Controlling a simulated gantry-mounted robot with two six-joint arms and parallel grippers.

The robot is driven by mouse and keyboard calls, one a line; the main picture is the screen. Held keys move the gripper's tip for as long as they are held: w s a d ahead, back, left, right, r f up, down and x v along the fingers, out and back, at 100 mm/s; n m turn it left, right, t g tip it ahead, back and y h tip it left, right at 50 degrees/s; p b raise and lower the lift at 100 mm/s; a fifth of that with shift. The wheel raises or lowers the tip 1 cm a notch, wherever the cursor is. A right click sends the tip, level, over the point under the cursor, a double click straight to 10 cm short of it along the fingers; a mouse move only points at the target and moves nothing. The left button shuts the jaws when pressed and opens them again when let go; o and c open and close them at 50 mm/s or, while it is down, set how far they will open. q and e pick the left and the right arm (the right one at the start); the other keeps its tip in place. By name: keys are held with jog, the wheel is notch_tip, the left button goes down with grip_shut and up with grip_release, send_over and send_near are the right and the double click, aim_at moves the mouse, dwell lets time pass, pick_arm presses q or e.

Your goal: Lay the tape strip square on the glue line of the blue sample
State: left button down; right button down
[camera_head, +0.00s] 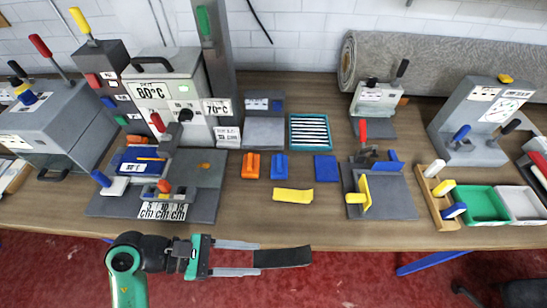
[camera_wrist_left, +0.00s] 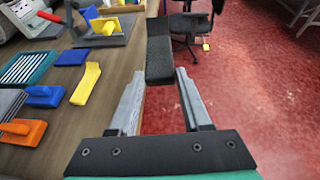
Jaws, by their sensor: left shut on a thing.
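My left gripper (camera_head: 256,258) is shut on a dark flat strip (camera_head: 284,257), which looks like the tape strip. It holds the strip by its near end, in front of the table edge over the red floor. In the left wrist view the strip (camera_wrist_left: 159,48) sticks out beyond the fingertips (camera_wrist_left: 160,82). A flat blue square (camera_head: 325,168), which looks like the blue sample, lies on the table; it also shows in the left wrist view (camera_wrist_left: 72,57). The gripper is well apart from it. I cannot make out a glue line on it. My right gripper is not in view.
A yellow piece (camera_head: 293,196) lies between the strip and the blue square. Orange (camera_head: 251,165) and blue (camera_head: 280,166) tools stand left of the square, a teal striped tray (camera_head: 310,116) behind it. A grey clamp fixture (camera_head: 396,205) stands to the right.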

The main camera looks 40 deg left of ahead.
pick_arm(q)
jog(key=shift+d, duration=0.2)
jog(key=d, duration=0.1)
jog(key=f, duration=0.1)
jog(key=d, duration=0.1)
jog(key=shift+w+d+f+m+g+h, duration=0.15)
jog(key=shift+w+d+m+g+h, duration=0.15)
jog(key=shift+d+g, duration=0.1)
jog(key=w+a+n+t+y, duration=0.5)
jog(key=w+a+n+y, duration=0.25)
jog(key=w, duration=0.25)
jog(key=s+r+p, duration=0.2)
jog(key=r+p, duration=1.2)
jog(key=p, duration=0.1)
jog(key=s+r+p, duration=0.2)
jog(key=r+p, duration=1.3)
jog(key=p, duration=0.1)
jog(key=shift+a+r+h, duration=0.25)
jog(key=shift+r+h, duration=0.05)
jog(key=shift+h, duration=0.05)
jog(key=shift+m, duration=0.25)
